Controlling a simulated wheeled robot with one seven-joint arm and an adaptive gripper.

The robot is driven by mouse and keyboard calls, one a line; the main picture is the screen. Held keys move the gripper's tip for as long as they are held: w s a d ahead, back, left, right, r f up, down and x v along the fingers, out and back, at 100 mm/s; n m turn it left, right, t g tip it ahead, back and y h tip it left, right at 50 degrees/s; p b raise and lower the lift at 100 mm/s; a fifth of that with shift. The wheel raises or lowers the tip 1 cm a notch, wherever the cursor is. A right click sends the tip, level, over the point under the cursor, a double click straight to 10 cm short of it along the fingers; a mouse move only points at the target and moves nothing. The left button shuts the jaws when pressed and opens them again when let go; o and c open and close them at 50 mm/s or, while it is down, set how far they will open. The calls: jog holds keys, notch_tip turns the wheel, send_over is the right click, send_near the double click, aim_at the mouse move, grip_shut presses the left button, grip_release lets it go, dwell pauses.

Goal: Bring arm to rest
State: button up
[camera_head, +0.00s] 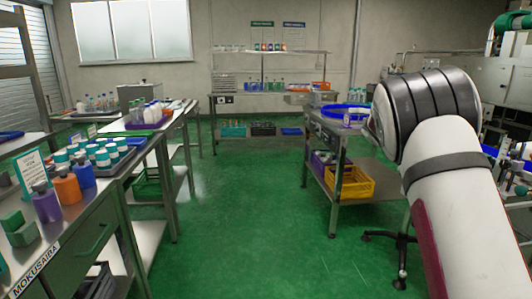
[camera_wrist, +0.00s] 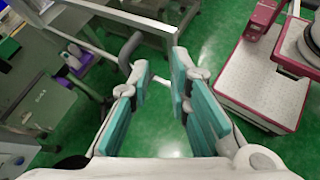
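My arm (camera_head: 445,150) shows in the head view as white and black links at the right side. My gripper is outside the head view. In the wrist view my gripper (camera_wrist: 164,100) has teal pads set apart, with green floor between them and nothing held. It hangs over the open floor beside grey metal furniture. A red and white piece of my own base (camera_wrist: 262,85) shows at the right of the wrist view.
At left, metal benches hold bottles (camera_head: 62,187) and white-and-teal jars (camera_head: 102,158). A cart with a yellow crate (camera_head: 350,183) stands right of centre, near my arm. A shelf bench (camera_head: 265,100) stands at the back. The green floor (camera_head: 235,210) between is clear.

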jog(key=s+a+r+m+t+y, duration=0.2)
jog(key=s+a+m+t+y, duration=0.15)
jog(key=s+a+t, duration=0.6)
jog(key=s+a+r+m+t+y, duration=0.1)
jog(key=s+a+m+t+y, duration=0.3)
jog(key=s+a, duration=1)
jog(key=s+a+f+n+g, duration=0.1)
jog(key=s+a+f+g, duration=0.2)
jog(key=s, duration=0.5)
notch_tip(320, 180, up, 17)
jog(key=d+t+p, duration=0.1)
jog(key=t+p, duration=0.1)
jog(key=p, duration=1.5)
jog(key=shift+r+t, duration=0.15)
jog(key=shift+t, duration=0.2)
jog(key=shift+s, duration=0.15)
